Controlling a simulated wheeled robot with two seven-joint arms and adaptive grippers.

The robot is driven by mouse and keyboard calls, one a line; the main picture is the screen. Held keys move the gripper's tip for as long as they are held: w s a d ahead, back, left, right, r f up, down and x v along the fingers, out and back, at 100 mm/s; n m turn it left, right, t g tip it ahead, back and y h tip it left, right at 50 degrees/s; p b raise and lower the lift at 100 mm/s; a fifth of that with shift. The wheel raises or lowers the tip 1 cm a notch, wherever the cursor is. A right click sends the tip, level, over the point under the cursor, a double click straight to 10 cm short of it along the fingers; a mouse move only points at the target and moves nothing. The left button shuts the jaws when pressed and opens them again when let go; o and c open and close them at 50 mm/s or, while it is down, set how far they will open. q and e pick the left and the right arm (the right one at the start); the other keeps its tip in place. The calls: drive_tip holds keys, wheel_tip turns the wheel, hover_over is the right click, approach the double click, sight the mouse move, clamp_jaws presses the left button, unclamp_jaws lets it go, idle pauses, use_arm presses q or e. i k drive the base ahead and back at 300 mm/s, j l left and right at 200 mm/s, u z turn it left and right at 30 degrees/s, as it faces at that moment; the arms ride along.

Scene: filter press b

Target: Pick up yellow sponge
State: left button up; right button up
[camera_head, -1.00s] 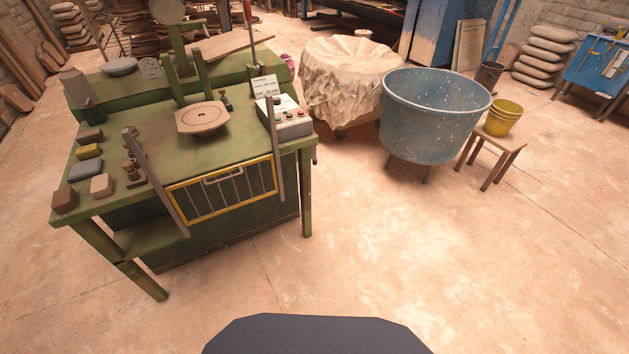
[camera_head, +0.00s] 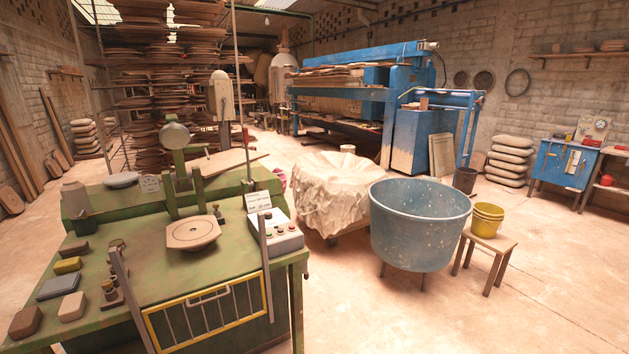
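The yellow sponge (camera_head: 67,265) is a small yellow block lying on the left part of the green press table (camera_head: 180,275). A dark brown block (camera_head: 73,248) lies just behind it and a flat grey block (camera_head: 58,287) just in front of it. Neither of my grippers shows in the head view, and nothing touches the sponge from above.
On the table's front left are a pinkish block (camera_head: 72,307) and a brown block (camera_head: 25,322). A yellow-framed guard (camera_head: 205,312) stands at the table's front. A blue tub (camera_head: 420,225) and a stool (camera_head: 487,245) are to the right. The floor at front right is clear.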

sight(66, 265)
drive_tip(key=u, duration=1.65)
